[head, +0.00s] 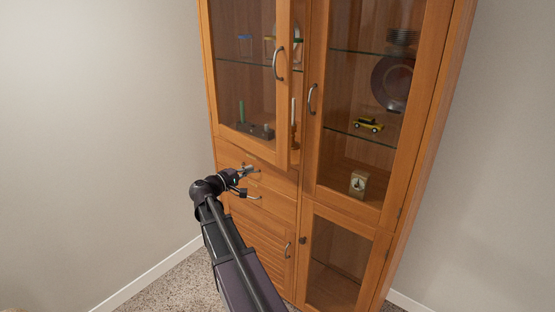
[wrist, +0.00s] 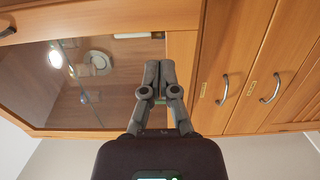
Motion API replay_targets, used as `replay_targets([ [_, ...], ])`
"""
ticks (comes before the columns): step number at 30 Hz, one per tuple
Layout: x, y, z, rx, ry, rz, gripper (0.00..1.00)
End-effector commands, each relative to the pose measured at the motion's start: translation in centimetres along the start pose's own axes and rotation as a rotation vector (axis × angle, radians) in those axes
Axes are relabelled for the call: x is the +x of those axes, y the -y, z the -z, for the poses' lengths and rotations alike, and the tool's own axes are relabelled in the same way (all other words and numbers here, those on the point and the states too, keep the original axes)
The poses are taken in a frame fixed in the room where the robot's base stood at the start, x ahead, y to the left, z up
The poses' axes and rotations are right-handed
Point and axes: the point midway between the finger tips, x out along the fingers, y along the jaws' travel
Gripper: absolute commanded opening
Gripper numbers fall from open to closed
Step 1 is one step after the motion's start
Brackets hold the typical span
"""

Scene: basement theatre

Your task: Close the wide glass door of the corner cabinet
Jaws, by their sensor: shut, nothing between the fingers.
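The corner cabinet (head: 303,190) is a tall orange-brown wooden unit. Its upper left glass door (head: 285,100) stands ajar, its right edge swung out from the frame, with a gap showing a candlestick behind it. It has a curved metal handle (head: 279,63). The upper right glass door (head: 316,140) looks closed. My gripper (head: 243,173) is shut and empty, in front of the drawers just below the ajar door's bottom edge. In the wrist view my gripper (wrist: 157,70) overlaps the door's bottom rail (wrist: 183,50); I cannot tell whether it touches.
Drawers with bar handles (head: 254,197) and a louvered door (head: 262,235) lie below. A lower glass door (head: 338,270) is at the right. Behind glass stand a yellow toy car (head: 368,124), a small clock (head: 359,183) and a dark plate (head: 391,82). Bare wall (head: 100,130) lies left.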

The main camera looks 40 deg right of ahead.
Motion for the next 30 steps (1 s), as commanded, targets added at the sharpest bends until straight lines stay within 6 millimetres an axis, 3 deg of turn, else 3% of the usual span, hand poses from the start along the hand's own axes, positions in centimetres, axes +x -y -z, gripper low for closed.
replay_targets([
  [17,1.1,0.0,0.0,0.000,0.001,0.000,0.00],
  [30,6.7,0.0,0.1,0.000,0.002,0.000,0.00],
])
